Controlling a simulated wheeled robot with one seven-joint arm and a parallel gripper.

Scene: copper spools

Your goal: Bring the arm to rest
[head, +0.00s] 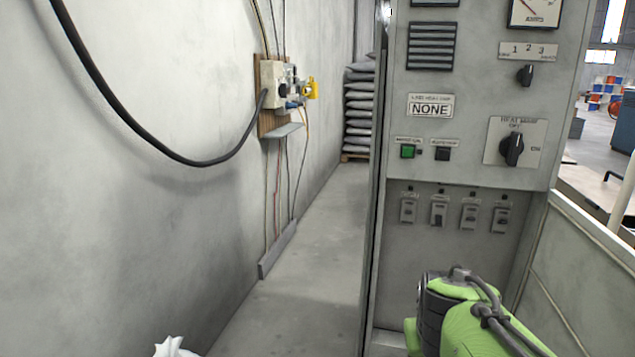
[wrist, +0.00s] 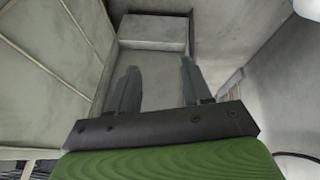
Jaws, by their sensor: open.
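My gripper (wrist: 160,66) shows in the wrist view with its two grey fingers apart and nothing between them. Below the fingers lie a pale floor and a grey block-like step (wrist: 153,33). In the head view my green arm (head: 470,320) is at the lower right, in front of the grey control cabinet (head: 455,160). The fingers are not visible in the head view. I cannot tell from these frames whether the arm is touching the cabinet.
A wall box (head: 272,84) with a yellow part and a thick black cable (head: 120,115) hangs on the left wall. Stacked grey sacks (head: 360,105) stand at the far end of a clear floor aisle (head: 310,250). A grey panel (head: 585,265) borders the right side.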

